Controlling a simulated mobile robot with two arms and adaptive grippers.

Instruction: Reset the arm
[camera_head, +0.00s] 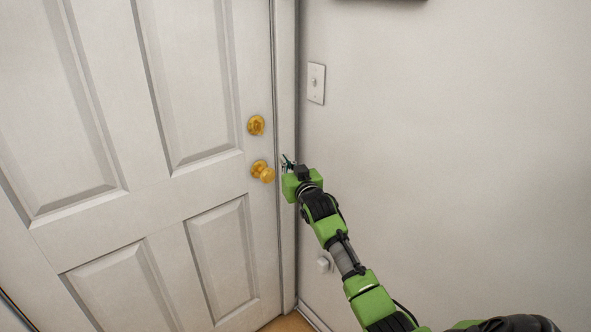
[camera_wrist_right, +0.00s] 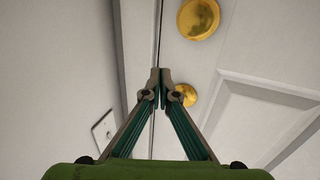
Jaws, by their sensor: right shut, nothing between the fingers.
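My right arm comes in from the lower right in the head view and reaches up to the door's right edge. My right gripper (camera_head: 288,162) is shut and empty, just right of the lower brass knob (camera_head: 263,171). In the wrist view, the fingertips of the right gripper (camera_wrist_right: 160,80) meet in front of the door edge and frame. One fingertip overlaps the smaller-looking brass piece (camera_wrist_right: 188,93) in that picture. I cannot tell whether the fingers touch anything. My left gripper is out of view.
The white panelled door (camera_head: 150,215) fills the left and looks closed. A brass lock (camera_head: 256,125) sits above the knob. A light switch (camera_head: 316,83) is on the wall above the gripper; it also shows in the wrist view (camera_wrist_right: 104,130). The wall to the right is mostly bare.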

